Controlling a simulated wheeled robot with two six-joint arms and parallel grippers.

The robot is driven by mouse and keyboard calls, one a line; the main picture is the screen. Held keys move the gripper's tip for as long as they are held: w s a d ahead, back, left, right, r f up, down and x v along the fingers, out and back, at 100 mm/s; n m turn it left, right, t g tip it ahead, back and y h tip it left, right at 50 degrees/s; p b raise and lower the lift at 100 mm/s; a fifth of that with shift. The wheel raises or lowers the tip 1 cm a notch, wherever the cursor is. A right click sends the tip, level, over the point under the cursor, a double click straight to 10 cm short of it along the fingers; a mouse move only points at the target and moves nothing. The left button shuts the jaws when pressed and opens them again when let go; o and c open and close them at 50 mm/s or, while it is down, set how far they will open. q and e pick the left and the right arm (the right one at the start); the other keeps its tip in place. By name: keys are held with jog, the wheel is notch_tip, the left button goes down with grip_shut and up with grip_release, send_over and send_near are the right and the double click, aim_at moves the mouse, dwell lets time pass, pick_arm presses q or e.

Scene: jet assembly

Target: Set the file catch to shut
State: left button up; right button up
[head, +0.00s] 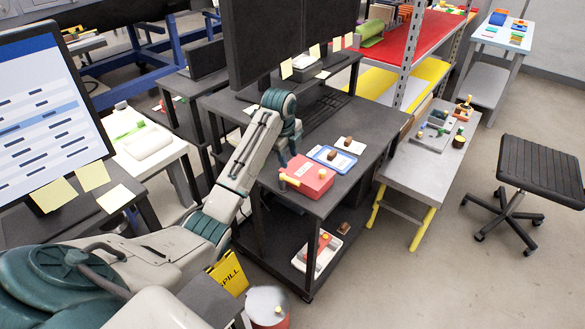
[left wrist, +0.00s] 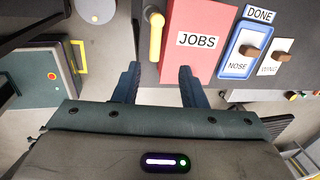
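The file is a red box (head: 312,172) on the dark table; in the left wrist view the red file (left wrist: 201,42) carries a white label reading JOBS. A yellow catch lever (left wrist: 156,38) sits along its left side in that view; the yellow catch (head: 290,181) also shows at the box's near left corner in the head view. My left gripper (left wrist: 158,84) is open and empty, its two dark blue fingers pointing toward the file and catch. In the head view my left gripper (head: 287,150) is beside the file, apart from the catch as far as I can tell. My right gripper is out of view.
A blue tray marked DONE (left wrist: 242,52) with a NOSE piece lies beside the file, with a WING card (left wrist: 275,57) next to it. Monitors (head: 262,35) stand behind. A shelf below holds a tray of parts (head: 316,255). A grey bench (head: 425,165) stands to the right.

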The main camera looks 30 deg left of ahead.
aim_at(293, 180)
pick_arm(q)
jog(key=f, duration=0.3)
jog(key=f+p, duration=0.1)
jog(key=f, duration=0.2)
jog(key=d+f, duration=0.1)
jog(key=f, duration=0.2)
jog(key=shift+w+f+p, duration=0.15)
jog(key=shift+w+p, duration=0.2)
jog(key=shift+w, duration=0.05)
jog(key=shift+w+a+f, duration=0.1)
grip_shut()
